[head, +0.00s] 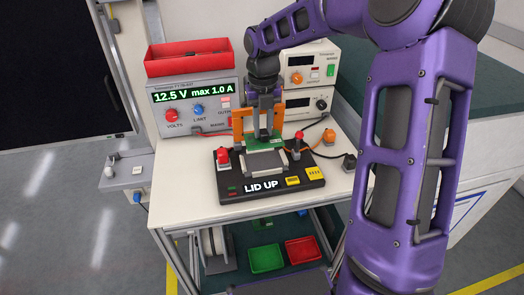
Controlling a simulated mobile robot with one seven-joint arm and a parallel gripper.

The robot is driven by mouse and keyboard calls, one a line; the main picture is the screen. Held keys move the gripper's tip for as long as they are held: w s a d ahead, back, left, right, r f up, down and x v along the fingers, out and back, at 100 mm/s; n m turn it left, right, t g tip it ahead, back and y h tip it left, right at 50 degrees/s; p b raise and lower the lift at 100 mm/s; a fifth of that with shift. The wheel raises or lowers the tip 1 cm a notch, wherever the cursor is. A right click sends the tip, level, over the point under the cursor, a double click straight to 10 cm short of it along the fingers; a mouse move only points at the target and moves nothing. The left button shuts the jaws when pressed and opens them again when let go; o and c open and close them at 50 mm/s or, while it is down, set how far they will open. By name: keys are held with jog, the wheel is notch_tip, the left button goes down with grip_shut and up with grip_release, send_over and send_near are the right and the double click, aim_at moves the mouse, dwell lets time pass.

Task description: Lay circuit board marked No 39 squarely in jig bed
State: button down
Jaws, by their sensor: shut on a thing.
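My gripper (264,126) points down over the jig (235,193), a black fixture on the table with a lit "LID UP" display. It is shut on a green circuit board (266,138), seen as a thin strip just above or at the back of the pale jig bed (264,163). I cannot tell whether the board touches the bed. The marking No 39 cannot be read. Orange uprights (238,128) stand on both sides of the gripper. My wrist and the gripper hide part of the jig's back.
A power supply (195,118) reading 12.5 V, with a red bin (187,60) on top, stands behind left. Stacked instruments (309,80) stand behind right. A red knob (222,155) and an upright lever (299,138) flank the bed. Green (266,259) and red (303,250) trays sit below.

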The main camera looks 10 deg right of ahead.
aim_at(263, 159)
notch_tip(263, 159, down, 8)
jog(key=shift+r+b, duration=0.25)
jog(key=shift+b, duration=0.25)
jog(key=c, duration=0.7)
grip_release()
jog(key=shift+f, duration=0.15)
notch_tip(263, 159, up, 12)
jog(key=shift+r+p, duration=0.15)
jog(key=shift+p, duration=0.8)
